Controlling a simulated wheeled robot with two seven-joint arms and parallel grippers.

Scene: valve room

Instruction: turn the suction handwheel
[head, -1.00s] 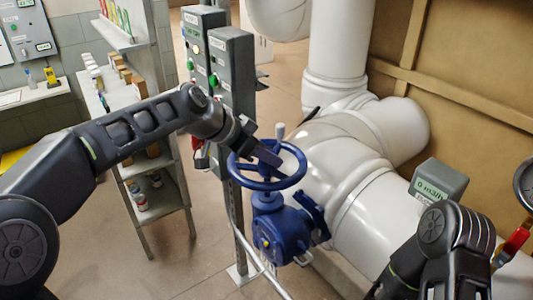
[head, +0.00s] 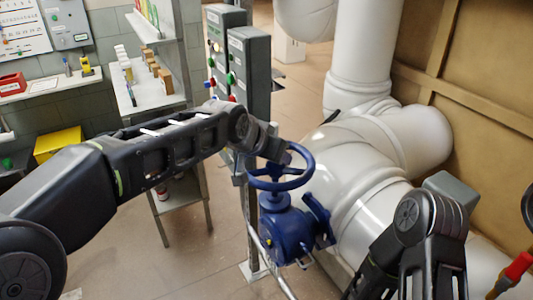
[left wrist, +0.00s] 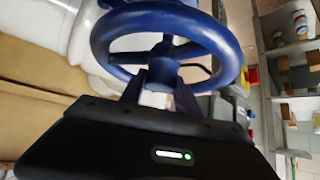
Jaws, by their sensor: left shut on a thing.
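The blue handwheel (head: 268,185) sits on top of a blue valve body (head: 287,232) near the middle of the head view. My left arm reaches in from the left, and its gripper (head: 279,157) is at the wheel's far rim, shut on the handwheel. In the left wrist view the wheel's rim (left wrist: 225,50) and spokes fill the upper middle. The left gripper (left wrist: 158,92) shows there around a part of the wheel, with something whitish between the fingers; the exact contact is partly hidden. My right arm stands at the lower right; its gripper is not visible.
Large white pipes (head: 375,200) run close behind and right of the valve. Grey control boxes (head: 245,70) on a post stand just behind left. A shelf unit (head: 150,85) with small containers is farther left. Open floor (head: 130,265) lies front left.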

